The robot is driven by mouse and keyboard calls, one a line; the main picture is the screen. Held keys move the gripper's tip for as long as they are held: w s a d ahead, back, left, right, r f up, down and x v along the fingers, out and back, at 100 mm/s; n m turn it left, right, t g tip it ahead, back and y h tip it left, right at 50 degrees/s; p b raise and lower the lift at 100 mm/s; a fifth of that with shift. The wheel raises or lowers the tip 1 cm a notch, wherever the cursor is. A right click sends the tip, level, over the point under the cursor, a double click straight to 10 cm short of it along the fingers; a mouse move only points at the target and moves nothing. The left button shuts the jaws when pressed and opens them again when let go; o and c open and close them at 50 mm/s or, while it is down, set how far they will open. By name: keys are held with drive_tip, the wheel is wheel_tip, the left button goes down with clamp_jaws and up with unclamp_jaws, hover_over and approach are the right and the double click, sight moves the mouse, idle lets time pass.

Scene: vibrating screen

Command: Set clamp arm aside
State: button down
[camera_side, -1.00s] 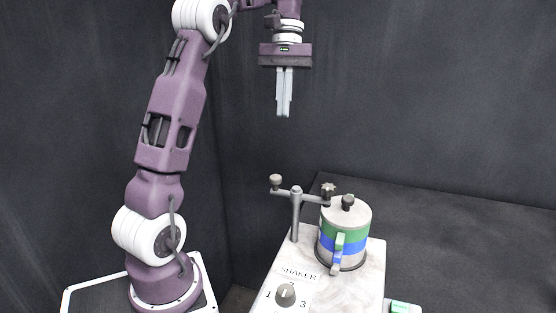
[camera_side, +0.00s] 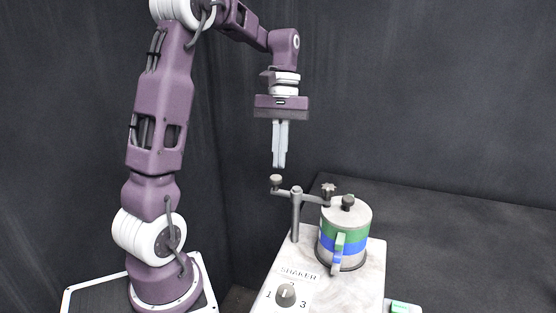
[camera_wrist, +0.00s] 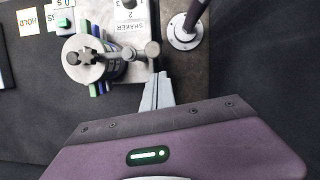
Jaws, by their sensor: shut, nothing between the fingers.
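The grey clamp arm (camera_side: 309,196) sits on an upright post (camera_side: 295,220) on the shaker. One end carries a round knob (camera_side: 276,181); the other end, with a dark star knob (camera_side: 328,188), reaches over the lid of the sieve stack (camera_side: 345,235). In the wrist view the clamp arm (camera_wrist: 113,54) crosses the lid, with its round knob (camera_wrist: 152,48) beyond my fingertips. My gripper (camera_side: 279,165) is shut and empty, pointing down. Its tips look just above the round knob in the side view, apart from it. It also shows in the wrist view (camera_wrist: 160,78).
The shaker body (camera_side: 360,290) has a dial (camera_side: 286,294) marked 1 to 3 at its front. The dark table (camera_side: 470,240) right of the shaker looks clear.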

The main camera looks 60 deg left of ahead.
sight(273, 182)
drive_tip(key=shift+s+d+f, duration=0.15)
drive_tip(key=shift+s+d, duration=0.4)
drive_tip(key=shift+d, duration=0.25)
drive_tip(key=shift+s+n, duration=0.35)
drive_tip(key=shift+n, duration=0.35)
drive_tip(key=shift+s+d+n+t, duration=0.7)
drive_tip(key=shift+d+n, duration=0.5)
drive_tip(key=shift+n, duration=0.9)
drive_tip(key=shift+s+d+n+t, duration=0.7)
drive_tip(key=shift+d+n, duration=0.5)
drive_tip(key=shift+n, duration=0.9)
drive_tip(key=shift+s+d+n+t, duration=0.65)
drive_tip(key=shift+d+n, duration=0.55)
drive_tip(key=shift+n, duration=0.9)
drive_tip(key=shift+w+d, duration=0.1)
drive_tip(key=shift+d, duration=0.15)
